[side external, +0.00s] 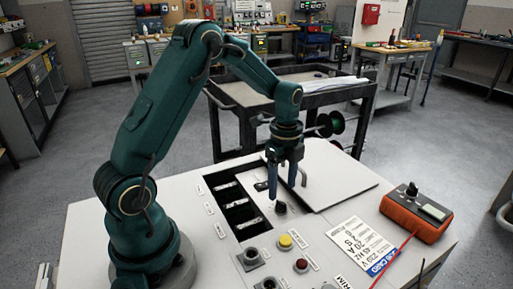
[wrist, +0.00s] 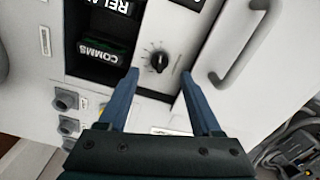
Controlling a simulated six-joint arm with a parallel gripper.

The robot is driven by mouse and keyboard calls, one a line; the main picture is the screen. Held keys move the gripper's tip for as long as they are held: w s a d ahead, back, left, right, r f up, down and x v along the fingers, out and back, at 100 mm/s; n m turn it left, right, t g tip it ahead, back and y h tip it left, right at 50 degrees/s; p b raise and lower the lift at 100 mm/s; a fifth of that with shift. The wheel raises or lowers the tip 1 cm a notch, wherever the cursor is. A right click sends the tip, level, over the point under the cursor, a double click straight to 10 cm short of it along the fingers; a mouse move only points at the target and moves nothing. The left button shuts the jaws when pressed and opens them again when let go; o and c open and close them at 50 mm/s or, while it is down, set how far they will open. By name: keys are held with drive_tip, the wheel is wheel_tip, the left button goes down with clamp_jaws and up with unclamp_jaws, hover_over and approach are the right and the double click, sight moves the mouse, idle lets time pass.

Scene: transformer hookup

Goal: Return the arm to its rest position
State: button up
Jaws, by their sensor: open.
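My gripper (side external: 284,166) hangs from the green arm above the white cabinet top (side external: 180,195) and points down. In the wrist view its two blue fingers (wrist: 158,85) are apart with nothing between them. A black rotary knob (wrist: 159,62) with a scale around it lies just ahead of the fingertips. In the side view the knob (side external: 280,208) is just below the gripper. The fingers do not appear to touch it.
A dark recess with modules (side external: 238,214) is left of the gripper; a COMMS module (wrist: 103,50) shows there. A handled panel (side external: 330,183) lies right. Yellow (side external: 285,241) and red (side external: 301,265) buttons, an orange meter (side external: 415,214) and a label sheet (side external: 360,248) are nearby. A cart (side external: 235,98) stands behind.

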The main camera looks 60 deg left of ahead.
drive_tip(key=shift+r, duration=0.35)
drive_tip(key=s+d+r+n+t, duration=0.1)
drive_tip(key=s+d+r+t, duration=0.15)
drive_tip(key=r, duration=0.45)
drive_tip(key=s+d+r+n+t, duration=0.1)
drive_tip(key=s+d+r+t, duration=0.1)
drive_tip(key=d+r, duration=0.35)
drive_tip(key=s+d+n+t, duration=0.1)
drive_tip(key=s+d+n, duration=0.1)
drive_tip(key=s+n, duration=0.8)
drive_tip(key=n, duration=0.3)
drive_tip(key=shift+s, duration=0.2)
